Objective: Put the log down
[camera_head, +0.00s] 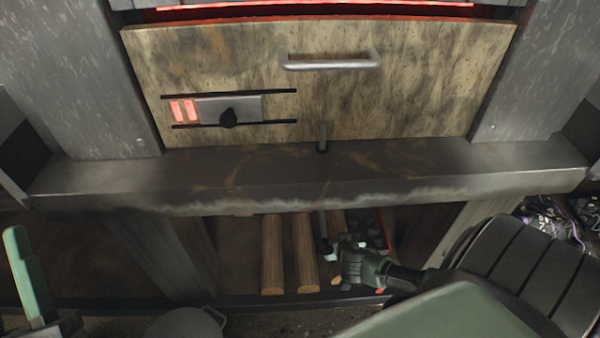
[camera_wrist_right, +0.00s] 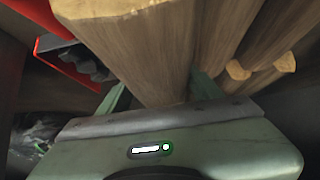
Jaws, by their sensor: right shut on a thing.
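My right gripper (camera_head: 335,250) reaches under the grill ledge and is shut on a brown log (camera_head: 337,222). In the right wrist view this log (camera_wrist_right: 135,50) lies between the two green fingertips, with its pale cut end at the top. In the head view the gripper hides much of the log. I cannot tell whether it touches the shelf. Two more logs, one at the left (camera_head: 272,255) and one in the middle (camera_head: 306,255), lie side by side just left of it. A green part at the left edge appears to be my left gripper (camera_head: 22,275), cut off by the frame.
A red-edged container (camera_wrist_right: 62,62) with dark lumps stands beside the held log. The shelf (camera_head: 236,265) has bare room left of the logs. The thick ledge (camera_head: 300,180) hangs above, and slanted legs (camera_head: 170,255) stand at the sides.

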